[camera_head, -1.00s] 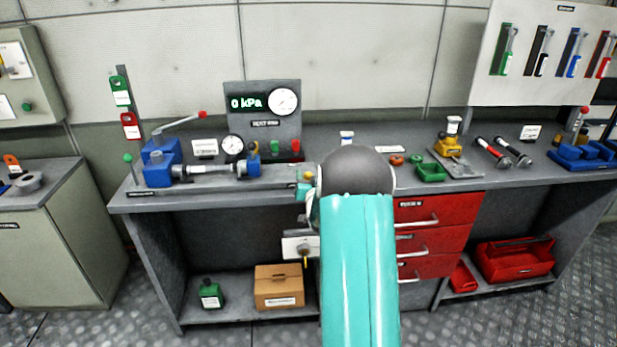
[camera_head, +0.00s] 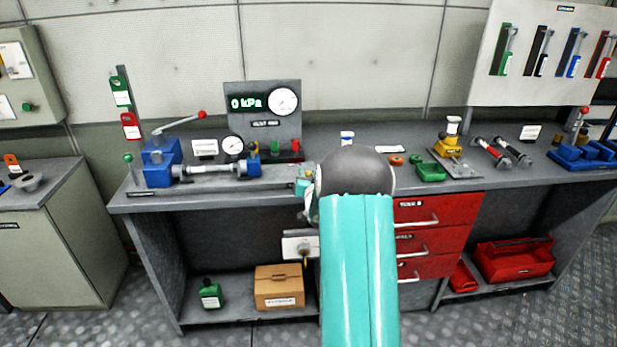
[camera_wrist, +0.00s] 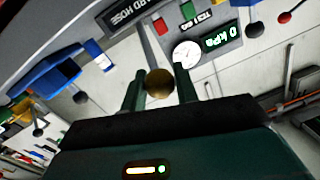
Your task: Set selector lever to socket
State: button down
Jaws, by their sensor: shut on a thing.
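A lever with a brass ball knob (camera_wrist: 159,83) shows in the wrist view, its grey rod running up and left from the ball. It appears to be the selector lever. My gripper (camera_wrist: 158,88) has its two dark green fingers on either side of the ball, shut on it. In the head view my arm and wrist hide the knob and most of the gripper, at the right end of the test rig (camera_head: 222,170). The socket position and its markings cannot be made out.
A gauge panel reading 0 kPa (camera_head: 246,103) stands behind the rig. A blue pump (camera_head: 158,160) with a red-knobbed handle (camera_head: 182,121) is at the left. Red drawers (camera_head: 432,238) and a plate with a brass fitting (camera_head: 301,245) are below the bench top.

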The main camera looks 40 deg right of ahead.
jog(key=shift+w+d+r+g+y, duration=0.2)
jog(key=shift+w+r+g+y, duration=0.1)
jog(key=shift+r+g, duration=0.15)
jog(key=shift+w+d+r+g+y, duration=0.25)
jog(key=shift+r+g, duration=0.1)
jog(key=shift+r, duration=0.2)
jog(key=shift+w+d+r+g+y, duration=0.35)
jog(key=shift+w+r+g, duration=0.15)
jog(key=shift+g, duration=0.2)
jog(key=g, duration=0.1)
jog(key=w+d+r+g+y, duration=0.1)
jog(key=w+g+y, duration=0.1)
jog(key=shift+w+d+r, duration=0.2)
jog(key=shift+d+r, duration=0.05)
jog(key=shift+w+d+r, duration=0.15)
jog(key=shift+w+d, duration=0.25)
jog(key=shift+w, duration=0.2)
jog(key=shift+w+d+r, duration=0.15)
jog(key=shift+w+d, duration=0.2)
jog(key=shift+w, duration=0.2)
jog(key=shift+w+d, duration=0.35)
jog(key=shift+w, duration=0.15)
jog(key=c, duration=1.1)
grip_release()
jog(key=shift+w+f, duration=0.1)
